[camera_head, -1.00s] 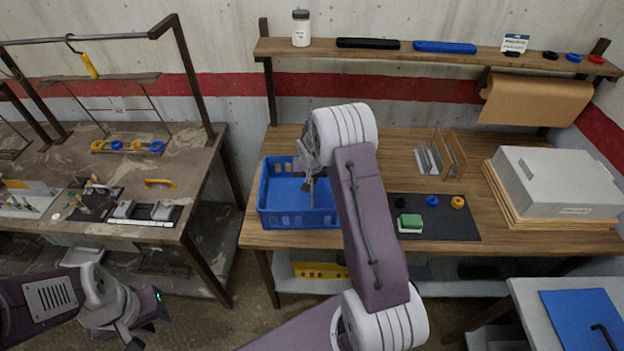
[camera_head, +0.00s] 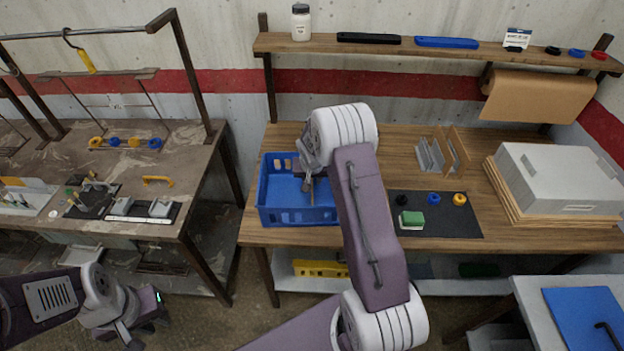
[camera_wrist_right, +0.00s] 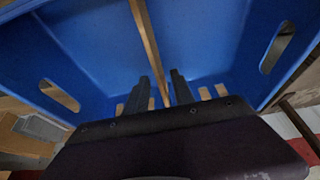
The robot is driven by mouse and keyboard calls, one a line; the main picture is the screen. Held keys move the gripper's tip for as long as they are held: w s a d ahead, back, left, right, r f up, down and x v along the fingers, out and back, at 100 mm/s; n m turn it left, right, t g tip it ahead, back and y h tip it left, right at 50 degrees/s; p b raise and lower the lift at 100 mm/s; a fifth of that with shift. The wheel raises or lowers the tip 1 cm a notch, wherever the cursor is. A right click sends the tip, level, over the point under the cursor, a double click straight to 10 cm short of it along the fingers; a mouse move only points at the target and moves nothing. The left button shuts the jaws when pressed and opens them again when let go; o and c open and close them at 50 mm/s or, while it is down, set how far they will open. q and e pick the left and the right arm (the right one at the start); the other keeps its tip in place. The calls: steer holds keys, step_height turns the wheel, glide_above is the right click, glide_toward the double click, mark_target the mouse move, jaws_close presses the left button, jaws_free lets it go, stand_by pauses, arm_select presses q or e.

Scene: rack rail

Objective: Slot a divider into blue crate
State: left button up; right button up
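The blue crate (camera_head: 272,220) stands on the wooden bench, left of centre in the head view. A thin light-brown divider (camera_head: 312,192) stands inside it, partly hidden by my right arm. In the right wrist view the divider (camera_wrist_right: 146,35) runs down through the blue crate (camera_wrist_right: 90,50) and between my fingers. My right gripper (camera_wrist_right: 162,88) is down inside the crate, its fingers apart on either side of the divider with small gaps showing. The divider's lower end is hidden. My left gripper (camera_head: 148,318) hangs low at the left, away from the crate; its fingers are unclear.
A rack of upright panels (camera_head: 440,152) stands right of the crate. A dark mat (camera_head: 450,225) holds a green-and-white sponge (camera_head: 411,220) and small rings. A grey box (camera_head: 560,175) stands at the right. Bench room is free between the crate and rack.

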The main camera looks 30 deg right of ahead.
steer(key=shift+r, duration=0.1)
steer(key=b+v, duration=0.1)
steer(key=v, duration=0.8)
steer(key=shift+d, duration=0.1)
steer(key=s+a+r+n+y, duration=0.1)
steer(key=s+a+r+n, duration=0.15)
steer(key=s+a, duration=0.6)
steer(key=s+a+f+n+g, duration=0.1)
steer(key=s+a+f, duration=0.1)
steer(key=s, duration=0.5)
steer(key=s+a+f+n+g+y, duration=0.1)
steer(key=s+a+f+n, duration=0.1)
steer(key=s, duration=0.5)
steer(key=shift+a+g, duration=0.4)
steer(key=shift+a, duration=0.3)
